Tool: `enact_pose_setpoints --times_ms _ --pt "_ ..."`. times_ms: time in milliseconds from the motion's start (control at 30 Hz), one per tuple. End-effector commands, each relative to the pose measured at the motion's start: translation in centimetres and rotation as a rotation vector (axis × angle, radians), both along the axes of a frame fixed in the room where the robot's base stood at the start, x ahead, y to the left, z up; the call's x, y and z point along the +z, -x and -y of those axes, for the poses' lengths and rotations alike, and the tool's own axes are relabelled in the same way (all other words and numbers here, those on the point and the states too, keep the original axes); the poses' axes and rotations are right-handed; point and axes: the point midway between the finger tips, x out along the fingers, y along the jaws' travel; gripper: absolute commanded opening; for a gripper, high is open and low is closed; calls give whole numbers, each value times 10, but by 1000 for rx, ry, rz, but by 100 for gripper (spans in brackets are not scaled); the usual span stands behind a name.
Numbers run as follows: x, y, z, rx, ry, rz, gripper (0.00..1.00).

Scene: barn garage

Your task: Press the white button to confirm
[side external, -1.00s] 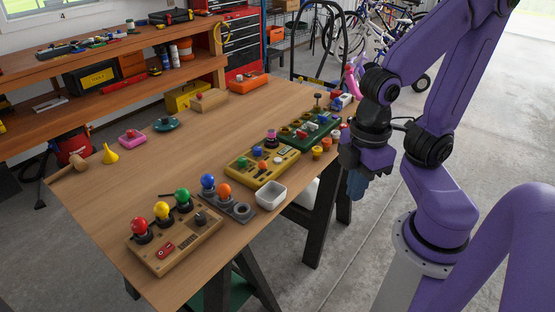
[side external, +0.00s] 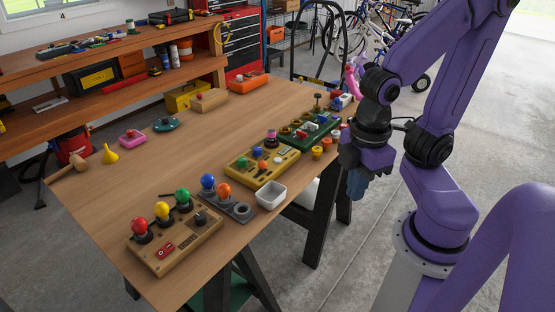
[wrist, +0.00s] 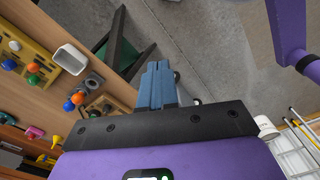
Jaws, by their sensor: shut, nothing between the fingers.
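A yellow control panel (side external: 240,172) lies near the right edge of the wooden table, with blue, orange and other knobs on it. A small white button (side external: 278,159) shows on its right part. In the wrist view the yellow panel (wrist: 41,58) is at the upper left, with a white button (wrist: 14,45) near the picture edge. My gripper (side external: 356,186) hangs off the table's right side, apart from the panel, and points down. Its blue fingers (wrist: 157,68) are together and empty in the wrist view, over the floor.
A green panel (side external: 292,143) sits behind the yellow one. A white bin (side external: 270,196), a grey socket strip (side external: 232,206) with blue and orange balls, and a wooden joystick box (side external: 177,249) are in front. Small coloured jars (side external: 317,152) stand at the right edge. The table's middle (side external: 190,165) is clear.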

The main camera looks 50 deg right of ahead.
Motion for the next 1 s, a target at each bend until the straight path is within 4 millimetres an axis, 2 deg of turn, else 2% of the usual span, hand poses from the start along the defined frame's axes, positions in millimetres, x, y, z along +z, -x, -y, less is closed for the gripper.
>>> enact_pose_setpoints --times_ms 200,267,367,667,867,1000 --pt "-1 -6 -1 -7 -4 11 0" --pt "-2 -13 -2 -17 -7 23 0" --pt "-5 -35 -6 -38 -20 63 0" --pt "-18 -128 -2 -102 -60 234 0" --pt "-27 -186 15 -120 -72 338 0" --pt "-34 -223 33 -129 -77 404 0"
